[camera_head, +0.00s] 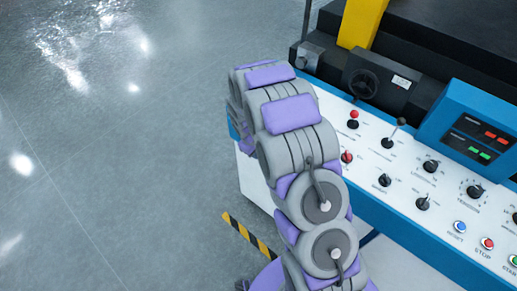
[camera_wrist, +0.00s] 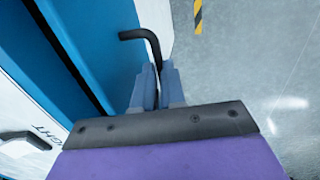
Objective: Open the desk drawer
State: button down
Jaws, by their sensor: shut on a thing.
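In the wrist view, my gripper (camera_wrist: 159,78) has its two grey-blue fingers closed on a bent black handle (camera_wrist: 150,35). The handle's curved end sticks out beyond the fingertips, beside a blue panel (camera_wrist: 105,45). A dark gap runs between this panel and another blue surface to the left. I cannot tell which panel is the drawer front or whether that gap is the drawer's opening. In the head view, my arm covers the desk's left end, and my gripper and the handle are hidden.
The desk's white control panel (camera_head: 400,170) carries several knobs, levers and buttons. In the wrist view, a white panel with partly visible lettering has another black handle (camera_wrist: 25,139). A yellow-black floor stripe (camera_head: 250,236) lies near the desk. The grey floor (camera_head: 110,170) at left is clear.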

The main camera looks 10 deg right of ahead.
jog(key=s+a+p, duration=0.2)
jog(key=s+a, duration=0.8)
jog(key=a, duration=0.4)
jog(key=shift+a, duration=0.25)
jog(key=shift+r, duration=0.1)
jog(key=c, duration=1.2)
grip_release()
jog(key=shift+s, duration=0.15)
notch_tip(320, 180, up, 17)
jog(key=s+a+p, duration=0.1)
jog(key=a+p, duration=0.1)
jog(key=shift+s+a+p, duration=0.35)
jog(key=shift+s+a, duration=0.05)
